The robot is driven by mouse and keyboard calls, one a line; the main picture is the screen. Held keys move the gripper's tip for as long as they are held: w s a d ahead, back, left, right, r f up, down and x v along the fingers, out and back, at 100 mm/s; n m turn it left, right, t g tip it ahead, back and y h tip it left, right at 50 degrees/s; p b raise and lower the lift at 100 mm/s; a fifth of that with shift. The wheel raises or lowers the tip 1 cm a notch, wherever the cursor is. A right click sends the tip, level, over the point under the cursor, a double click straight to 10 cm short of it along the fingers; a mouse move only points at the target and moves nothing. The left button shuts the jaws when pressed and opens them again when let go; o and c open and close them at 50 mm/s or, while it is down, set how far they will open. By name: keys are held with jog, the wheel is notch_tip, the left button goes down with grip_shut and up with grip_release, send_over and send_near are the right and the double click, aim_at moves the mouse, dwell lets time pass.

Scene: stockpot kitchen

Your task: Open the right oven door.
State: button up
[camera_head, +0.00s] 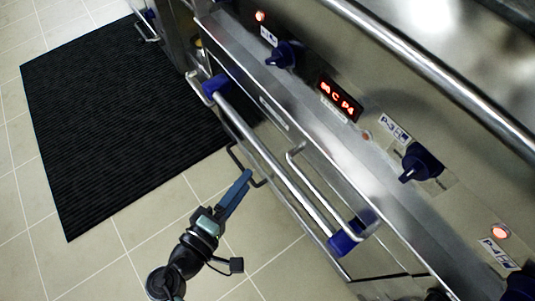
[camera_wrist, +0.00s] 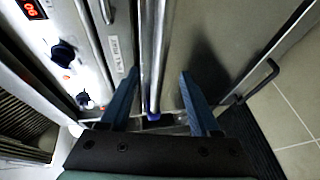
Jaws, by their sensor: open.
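An oven door's long steel bar handle (camera_head: 275,165) with blue end brackets runs diagonally along the oven front in the head view. It also shows in the wrist view as an upright bar (camera_wrist: 157,50). I cannot tell for sure that this is the right oven door; it looks shut. My gripper (camera_head: 244,180) is open and empty, on the floor side of the bar in the head view. In the wrist view the bar lies between the two blue fingers of my gripper (camera_wrist: 157,82), seemingly beyond the tips. No contact shows.
Blue knobs (camera_head: 421,163) and a red display (camera_head: 339,98) sit on the control panel. A thick rail (camera_head: 430,70) runs above it. A thin loop handle (camera_head: 318,187) and a dark handle (camera_head: 240,165) are near the bar. A black mat (camera_head: 115,125) lies on the tiled floor, otherwise clear.

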aim_at(266, 155)
jog(key=b+x, duration=0.3)
jog(key=x, duration=0.7)
jog(key=shift+w+d+f, duration=0.1)
jog(key=shift+w+d, duration=0.05)
jog(key=shift+w, duration=0.05)
grip_shut()
dwell(1.0)
